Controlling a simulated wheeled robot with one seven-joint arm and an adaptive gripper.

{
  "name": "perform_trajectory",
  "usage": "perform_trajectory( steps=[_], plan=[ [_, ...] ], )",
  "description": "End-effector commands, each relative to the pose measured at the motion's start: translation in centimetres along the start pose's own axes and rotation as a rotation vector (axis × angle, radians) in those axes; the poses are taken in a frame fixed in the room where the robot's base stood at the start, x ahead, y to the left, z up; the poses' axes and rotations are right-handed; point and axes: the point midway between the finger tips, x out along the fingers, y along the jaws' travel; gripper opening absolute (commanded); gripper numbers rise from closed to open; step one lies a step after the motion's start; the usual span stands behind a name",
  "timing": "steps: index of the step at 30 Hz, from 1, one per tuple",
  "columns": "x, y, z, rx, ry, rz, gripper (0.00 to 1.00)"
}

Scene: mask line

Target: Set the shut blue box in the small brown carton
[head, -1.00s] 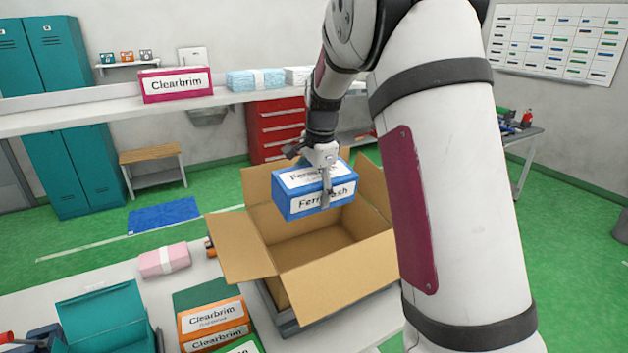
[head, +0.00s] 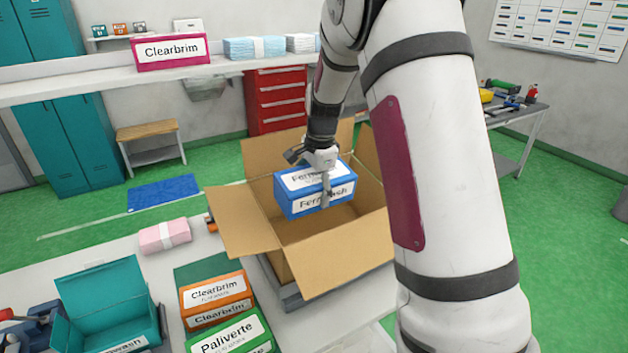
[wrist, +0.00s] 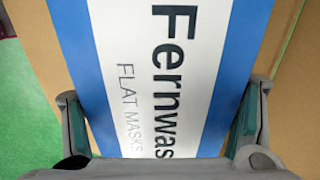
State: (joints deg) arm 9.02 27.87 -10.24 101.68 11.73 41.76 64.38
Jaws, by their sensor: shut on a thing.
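The shut blue box (head: 300,205), labelled Fernwash, is held in my gripper (head: 326,180), whose fingers are closed on its two sides. In the wrist view the blue box (wrist: 165,70) fills the middle, with a finger of my gripper (wrist: 160,135) on each side. The small brown carton (head: 335,265) stands open on the table with its flaps spread. The box is over the carton's opening, with its lower part seeming to be inside. Whether its underside touches the carton floor is hidden.
An open teal box (head: 108,310), an orange Clearbrim box (head: 215,297), a green Paliverte box (head: 232,338) and a pink pack (head: 164,236) lie left of the carton. A magenta Clearbrim box (head: 170,51) stands on the back shelf.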

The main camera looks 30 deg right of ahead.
Motion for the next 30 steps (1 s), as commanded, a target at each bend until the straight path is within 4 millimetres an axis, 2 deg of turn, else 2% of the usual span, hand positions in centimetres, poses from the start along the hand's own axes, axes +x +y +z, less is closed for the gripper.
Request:
perform_trajectory(
  steps=[30],
  plan=[
    [9.4,-0.2,0.0,0.000,0.000,0.001,0.43]
  ],
)
